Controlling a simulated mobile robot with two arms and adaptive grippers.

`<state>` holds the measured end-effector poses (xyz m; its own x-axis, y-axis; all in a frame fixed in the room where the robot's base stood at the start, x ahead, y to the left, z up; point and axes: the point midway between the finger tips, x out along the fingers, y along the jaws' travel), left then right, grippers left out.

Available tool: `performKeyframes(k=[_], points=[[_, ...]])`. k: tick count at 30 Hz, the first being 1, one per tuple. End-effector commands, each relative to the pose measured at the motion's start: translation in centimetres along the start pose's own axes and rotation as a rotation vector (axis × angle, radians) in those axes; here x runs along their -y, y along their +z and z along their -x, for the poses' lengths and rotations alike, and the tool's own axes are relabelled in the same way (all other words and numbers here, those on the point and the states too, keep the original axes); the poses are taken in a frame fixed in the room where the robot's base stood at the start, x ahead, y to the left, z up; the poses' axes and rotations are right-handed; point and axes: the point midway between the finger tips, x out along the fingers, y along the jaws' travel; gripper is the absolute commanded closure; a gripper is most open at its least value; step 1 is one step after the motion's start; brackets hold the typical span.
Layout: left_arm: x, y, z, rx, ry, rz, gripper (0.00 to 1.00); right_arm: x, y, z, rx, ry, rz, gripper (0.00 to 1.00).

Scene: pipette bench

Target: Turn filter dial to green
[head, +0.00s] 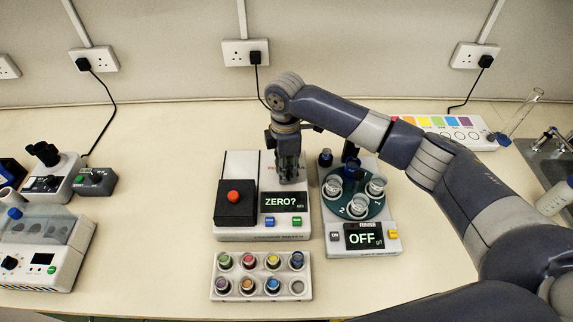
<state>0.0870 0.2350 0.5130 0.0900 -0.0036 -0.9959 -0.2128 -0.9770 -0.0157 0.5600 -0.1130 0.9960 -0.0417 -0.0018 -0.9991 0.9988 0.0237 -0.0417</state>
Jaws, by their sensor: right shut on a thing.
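My right gripper (289,178) points down at the back right of the meter, just behind the screen. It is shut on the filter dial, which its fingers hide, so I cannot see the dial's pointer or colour. My left gripper is not in view.
A rinse unit (364,240) with a green carousel and an "OFF" screen stands close on the right. A rack (262,276) of several coloured-cap vials lies in front. Instruments (42,245) stand at left, a colour chart (440,125) at back right. The bench between meter and left instruments is clear.

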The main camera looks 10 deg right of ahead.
Motion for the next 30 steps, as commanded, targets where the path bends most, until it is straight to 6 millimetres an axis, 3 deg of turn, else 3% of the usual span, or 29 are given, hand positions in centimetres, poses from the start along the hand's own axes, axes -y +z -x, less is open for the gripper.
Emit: performKeyframes(k=[19, 20, 22, 23, 30], points=[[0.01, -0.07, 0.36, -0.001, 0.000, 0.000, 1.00, -0.12, -0.08, 0.17, 0.000, 0.005, 0.062, 1.00], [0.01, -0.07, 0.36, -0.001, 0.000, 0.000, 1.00, -0.13, -0.08, 0.17, 0.000, 0.005, 0.061, 0.77], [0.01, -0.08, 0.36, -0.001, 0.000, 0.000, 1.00, -0.12, -0.08, 0.16, 0.000, 0.004, 0.061, 0.61], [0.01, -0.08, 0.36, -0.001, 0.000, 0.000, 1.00, -0.11, -0.08, 0.16, 0.000, 0.004, 0.061, 0.57], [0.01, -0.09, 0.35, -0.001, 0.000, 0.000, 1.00, -0.05, -0.05, 0.07, 0.001, 0.002, 0.061, 0.57]])
